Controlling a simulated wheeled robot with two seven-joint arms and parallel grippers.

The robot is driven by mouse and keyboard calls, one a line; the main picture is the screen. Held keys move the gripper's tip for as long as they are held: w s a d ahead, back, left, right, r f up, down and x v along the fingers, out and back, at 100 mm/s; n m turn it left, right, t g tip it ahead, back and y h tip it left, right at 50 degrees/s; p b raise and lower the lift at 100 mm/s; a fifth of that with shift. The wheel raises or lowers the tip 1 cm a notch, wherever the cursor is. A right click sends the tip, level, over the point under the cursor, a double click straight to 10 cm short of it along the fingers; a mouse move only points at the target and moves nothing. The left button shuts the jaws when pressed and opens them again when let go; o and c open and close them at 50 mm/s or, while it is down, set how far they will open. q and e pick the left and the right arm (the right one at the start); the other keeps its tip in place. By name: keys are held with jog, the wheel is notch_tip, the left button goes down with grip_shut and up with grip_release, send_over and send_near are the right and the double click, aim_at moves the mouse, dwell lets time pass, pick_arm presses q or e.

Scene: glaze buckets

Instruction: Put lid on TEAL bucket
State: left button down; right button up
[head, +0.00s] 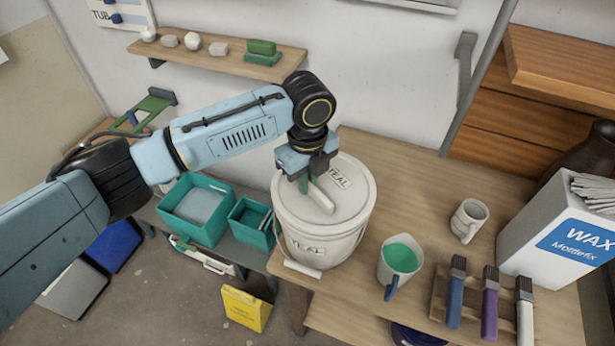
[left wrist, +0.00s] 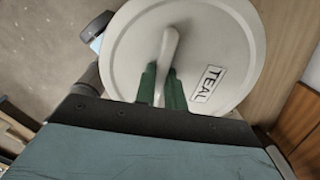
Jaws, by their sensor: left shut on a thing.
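The white bucket (head: 312,237) with a TEAL label stands upright at the left end of the wooden table. The round white lid (head: 352,203), also labelled TEAL, sits over the bucket's mouth; I cannot tell whether it is pressed down fully. The lid also fills much of the left wrist view (left wrist: 225,45). My left gripper (head: 304,183) is above the lid, with its green fingers shut on the lid's white bar handle (head: 321,200). The handle stands between the fingers in the left wrist view (left wrist: 166,60). My right gripper is not in view.
A jug of green glaze (head: 400,258) stands right of the bucket, with a mug (head: 468,220) behind it. Several brushes (head: 489,300) lie on a holder near a WAX box (head: 560,235). Teal bins (head: 197,208) stand to the left. The table's middle is clear.

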pick_arm(q)
jog(key=shift+p, duration=0.35)
dwell(0.3)
jog(key=shift+f, duration=0.1)
jog(key=c, duration=0.9)
grip_release()
jog(key=shift+r+p, duration=0.65)
jog(key=shift+r, duration=2.85)
jog(key=shift+c, duration=0.2)
grip_shut()
